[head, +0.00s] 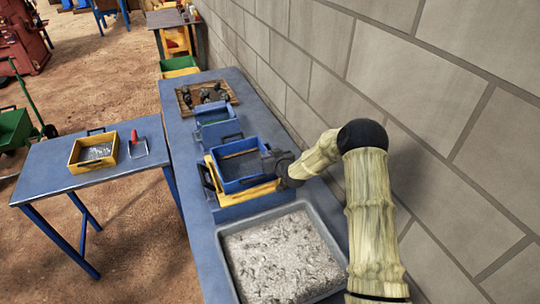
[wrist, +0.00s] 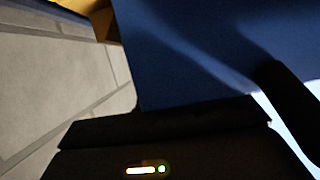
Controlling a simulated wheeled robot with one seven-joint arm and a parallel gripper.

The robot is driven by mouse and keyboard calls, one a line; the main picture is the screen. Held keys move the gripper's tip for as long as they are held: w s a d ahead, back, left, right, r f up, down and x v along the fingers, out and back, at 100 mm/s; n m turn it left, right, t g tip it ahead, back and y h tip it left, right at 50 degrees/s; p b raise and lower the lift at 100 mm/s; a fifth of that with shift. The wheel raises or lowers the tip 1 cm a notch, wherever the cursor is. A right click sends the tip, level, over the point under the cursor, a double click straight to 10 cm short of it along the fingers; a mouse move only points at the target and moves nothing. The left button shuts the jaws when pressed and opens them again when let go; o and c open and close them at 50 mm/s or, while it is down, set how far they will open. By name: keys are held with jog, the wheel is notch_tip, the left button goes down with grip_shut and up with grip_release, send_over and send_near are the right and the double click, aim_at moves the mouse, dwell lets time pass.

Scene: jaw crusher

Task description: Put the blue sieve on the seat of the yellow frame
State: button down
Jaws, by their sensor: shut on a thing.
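The blue sieve (head: 240,168) is an open square box with a dark mesh floor and handles. In the head view it is at the yellow frame (head: 257,191), over its seat, and looks slightly turned relative to it. I cannot tell whether it rests on the seat or is held just above it. My gripper (head: 272,163) is shut on the sieve at its right side. The fingertips are partly hidden. In the wrist view the sieve's blue wall (wrist: 200,55) fills the top, close to the dark gripper body.
A grey tray of pale gravel (head: 282,258) stands in front on the blue bench. A blue box (head: 217,126) and a wooden board with dark rocks (head: 207,94) are behind. The block wall (head: 440,110) runs close along the right. A side table holds a yellow sieve (head: 94,152) and a red-handled scoop (head: 137,146).

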jog(key=c, duration=1.6)
grip_release()
jog(key=shift+f, duration=0.1)
jog(key=shift+s+r, duration=0.1)
jog(key=shift+r, duration=0.1)
jog(key=b+v, duration=0.2)
jog(key=v, duration=1)
jog(key=shift+b, duration=0.3)
